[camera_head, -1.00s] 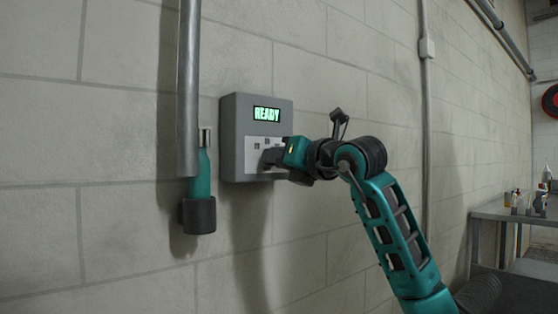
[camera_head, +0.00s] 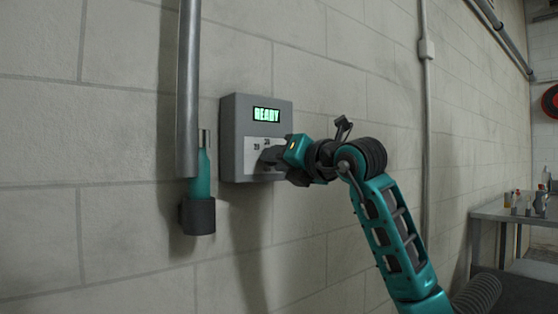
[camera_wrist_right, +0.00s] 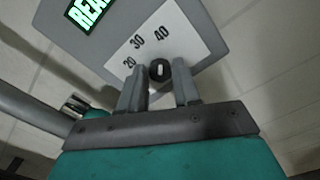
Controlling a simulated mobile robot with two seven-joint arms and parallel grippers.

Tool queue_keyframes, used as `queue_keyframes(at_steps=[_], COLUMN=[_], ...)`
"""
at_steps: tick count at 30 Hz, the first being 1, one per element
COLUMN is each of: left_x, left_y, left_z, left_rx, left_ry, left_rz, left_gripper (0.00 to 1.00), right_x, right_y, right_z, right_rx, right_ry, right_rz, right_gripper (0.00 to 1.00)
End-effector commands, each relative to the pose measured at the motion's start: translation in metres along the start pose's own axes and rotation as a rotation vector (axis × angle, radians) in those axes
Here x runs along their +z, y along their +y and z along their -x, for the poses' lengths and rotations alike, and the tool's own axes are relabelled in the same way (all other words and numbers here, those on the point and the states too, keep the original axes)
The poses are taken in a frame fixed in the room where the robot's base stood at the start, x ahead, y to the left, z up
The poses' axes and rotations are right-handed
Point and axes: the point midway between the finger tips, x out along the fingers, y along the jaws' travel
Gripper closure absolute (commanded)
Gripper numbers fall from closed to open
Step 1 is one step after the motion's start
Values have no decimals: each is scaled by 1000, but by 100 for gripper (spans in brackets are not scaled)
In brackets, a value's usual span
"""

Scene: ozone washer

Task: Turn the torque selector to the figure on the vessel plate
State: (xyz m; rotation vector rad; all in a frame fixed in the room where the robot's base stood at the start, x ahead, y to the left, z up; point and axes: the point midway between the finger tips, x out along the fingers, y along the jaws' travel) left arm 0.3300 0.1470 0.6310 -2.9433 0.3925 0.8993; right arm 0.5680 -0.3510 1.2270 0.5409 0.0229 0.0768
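The torque selector (camera_wrist_right: 159,70) is a small dark round knob with a white mark, on a white dial plate (camera_wrist_right: 190,45) printed 20, 30 and 40. The mark stands nearly vertical in the right wrist view, roughly toward 40. My right gripper (camera_wrist_right: 158,75) is open, with one finger on each side of the knob and gaps visible. In the head view, my right gripper (camera_head: 272,155) covers the knob. A teal bottle-like vessel (camera_head: 201,175) with a metal cap stands left of the box. I see no readable figure on it. My left gripper is out of view.
The grey wall box (camera_head: 228,140) has a green display (camera_head: 266,115) reading READY. A vertical grey pipe (camera_head: 188,90) ends beside the vessel, which sits in a dark holder (camera_head: 198,216). A metal bench (camera_head: 490,211) with small items stands far right.

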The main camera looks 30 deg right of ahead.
Motion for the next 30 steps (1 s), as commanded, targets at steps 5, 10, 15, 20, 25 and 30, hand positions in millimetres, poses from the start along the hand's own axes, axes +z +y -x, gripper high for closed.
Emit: queue_keyframes(at_steps=[5,10,15,20,25,30], left_x=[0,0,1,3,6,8], left_y=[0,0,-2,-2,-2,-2], left_z=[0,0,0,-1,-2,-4], left_rx=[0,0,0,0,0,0], left_ry=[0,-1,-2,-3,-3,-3], left_rz=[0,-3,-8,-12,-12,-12], left_gripper=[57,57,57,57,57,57], right_x=[0,0,0,0,0,0], right_y=[0,0,0,-1,-1,-1], right_z=[0,0,4,26,65,100], right_rx=[0,0,0,-1,-2,-1], right_ry=[0,-1,-2,-4,-4,-3], right_rz=[1,2,2,6,6,5], right_gripper=[50,48,48,48,48,48])
